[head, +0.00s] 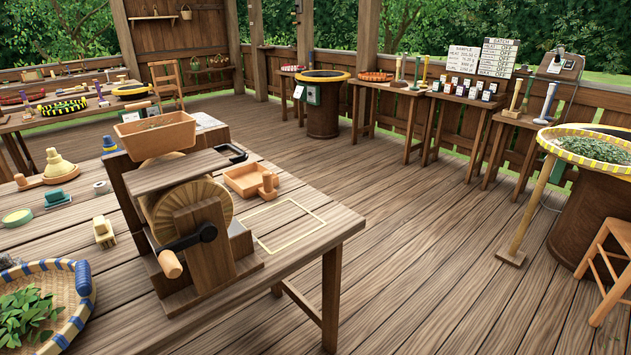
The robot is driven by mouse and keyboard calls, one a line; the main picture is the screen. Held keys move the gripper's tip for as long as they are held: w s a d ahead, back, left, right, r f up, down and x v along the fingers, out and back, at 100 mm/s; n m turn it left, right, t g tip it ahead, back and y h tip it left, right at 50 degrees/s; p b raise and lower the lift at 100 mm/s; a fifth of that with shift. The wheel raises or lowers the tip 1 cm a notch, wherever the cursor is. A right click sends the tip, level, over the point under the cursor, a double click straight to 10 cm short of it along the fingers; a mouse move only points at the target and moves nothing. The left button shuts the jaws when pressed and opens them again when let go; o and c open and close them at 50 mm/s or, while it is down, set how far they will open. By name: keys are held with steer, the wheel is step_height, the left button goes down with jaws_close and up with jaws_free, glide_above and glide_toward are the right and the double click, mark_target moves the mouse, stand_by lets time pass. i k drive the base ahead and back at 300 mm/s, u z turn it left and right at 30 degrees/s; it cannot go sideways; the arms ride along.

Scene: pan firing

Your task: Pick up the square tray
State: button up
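A small square tray (236,190) of light orange-brown wood with low walls sits on the wooden table, right of the hand-cranked machine. A small wooden block-like piece (268,186) stands at its right front corner; I cannot tell whether it is joined to the tray. My gripper is not in view.
The machine (190,218) with its hopper (154,136) and crank (186,248) stands close left of the tray. A black-rimmed dish (231,153) lies behind it. A pale square outline (289,223) marks bare tabletop in front. A leaf basket (72,325) is at lower left. Open floor lies right.

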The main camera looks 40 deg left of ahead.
mark_target(250, 180)
steer(key=z, duration=0.15)
steer(key=i, duration=4.15)
steer(key=u, duration=3.5)
